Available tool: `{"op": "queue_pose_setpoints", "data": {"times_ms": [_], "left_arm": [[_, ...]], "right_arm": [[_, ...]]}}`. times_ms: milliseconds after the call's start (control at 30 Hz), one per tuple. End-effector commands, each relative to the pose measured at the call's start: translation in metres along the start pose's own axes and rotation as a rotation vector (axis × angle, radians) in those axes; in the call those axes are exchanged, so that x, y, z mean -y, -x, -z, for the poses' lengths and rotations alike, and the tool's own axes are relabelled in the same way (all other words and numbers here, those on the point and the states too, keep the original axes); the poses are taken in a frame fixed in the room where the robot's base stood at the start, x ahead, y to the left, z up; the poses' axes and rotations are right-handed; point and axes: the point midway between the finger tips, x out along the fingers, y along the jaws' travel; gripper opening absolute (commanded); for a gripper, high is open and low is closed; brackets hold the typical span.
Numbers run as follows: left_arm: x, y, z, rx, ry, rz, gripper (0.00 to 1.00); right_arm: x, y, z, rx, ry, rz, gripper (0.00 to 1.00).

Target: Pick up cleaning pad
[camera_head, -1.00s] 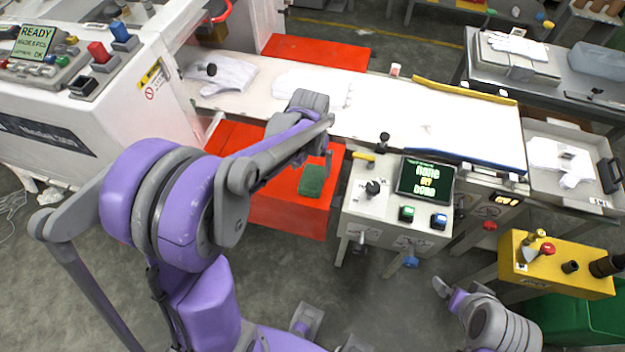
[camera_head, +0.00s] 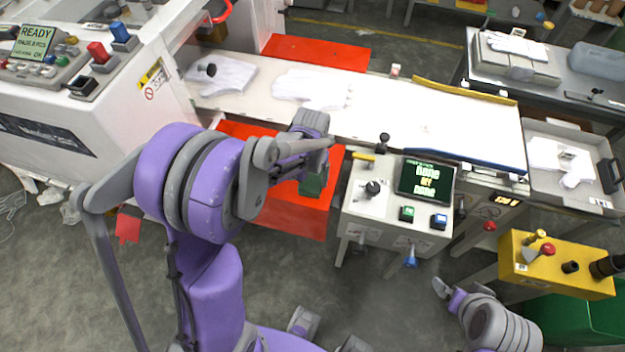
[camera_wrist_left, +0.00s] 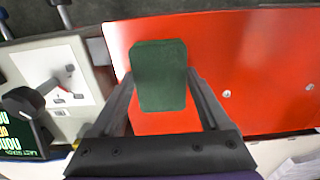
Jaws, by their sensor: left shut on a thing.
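The cleaning pad (camera_head: 312,185) is a small dark green block, seen over the red panel under the conveyor. In the left wrist view the pad (camera_wrist_left: 160,78) sits between the two fingers of my left gripper (camera_wrist_left: 160,92), which is shut on it. In the head view my left gripper (camera_head: 314,170) is partly hidden by its own arm and covers part of the pad. Whether the pad still touches the red panel is unclear. My right gripper (camera_head: 440,287) is at the lower right, far from the pad; its finger opening is too small to tell.
The red panel (camera_head: 285,215) lies below the white conveyor (camera_head: 390,110), which carries white gloves (camera_head: 310,88). A control box (camera_head: 385,205) with a screen and knobs stands close right of the pad. A yellow box (camera_head: 556,268) is at the right.

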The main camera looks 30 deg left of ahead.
Motion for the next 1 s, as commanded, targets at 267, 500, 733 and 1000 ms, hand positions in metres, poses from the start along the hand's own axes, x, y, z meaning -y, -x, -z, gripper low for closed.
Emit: {"op": "queue_pose_setpoints", "data": {"times_ms": [267,500,733,1000], "left_arm": [[0.000,0.001,0.000,0.000,0.000,0.000,0.20],[0.000,0.030,0.000,0.000,0.000,0.000,0.20],[0.000,0.076,0.000,0.000,0.001,0.000,0.20],[0.000,0.100,0.000,0.000,0.000,0.000,0.20]], "right_arm": [[0.000,0.000,0.000,0.000,0.000,0.000,0.99],[0.000,0.003,0.003,-0.002,0.000,0.000,0.99],[0.000,0.006,0.006,-0.005,0.000,0.000,0.99],[0.000,0.008,0.007,-0.006,0.000,0.000,0.99]]}}
